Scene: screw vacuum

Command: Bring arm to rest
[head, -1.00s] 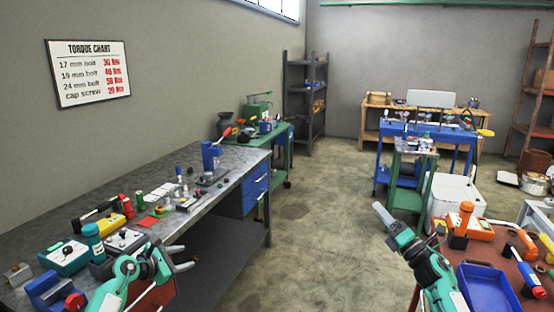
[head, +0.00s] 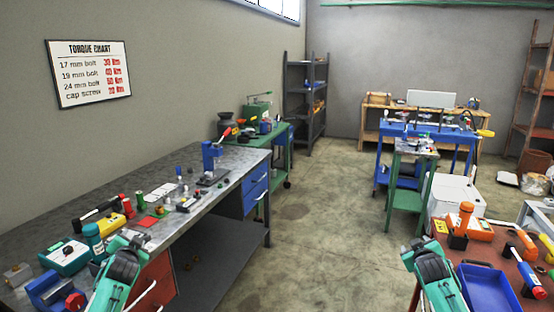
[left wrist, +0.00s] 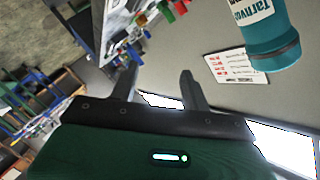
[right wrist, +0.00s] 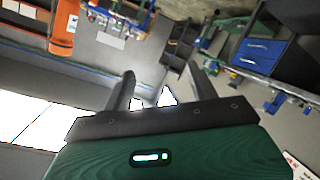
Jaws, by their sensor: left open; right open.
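My left arm (head: 122,272) is folded up at the bottom left of the head view, in front of the workbench; its fingers do not show there. In the left wrist view my left gripper (left wrist: 160,88) is open, with nothing between its fingers. My right arm (head: 432,272) is folded at the bottom right, beside the red-topped table; its fingers are also hidden in the head view. In the right wrist view my right gripper (right wrist: 162,90) is open and empty.
A grey workbench (head: 225,180) with several tools runs along the left wall. A teal canister (head: 93,237) stands near my left arm. A blue tray (head: 488,290) and an orange bottle (head: 465,215) are close to my right arm. The floor between (head: 320,240) is clear.

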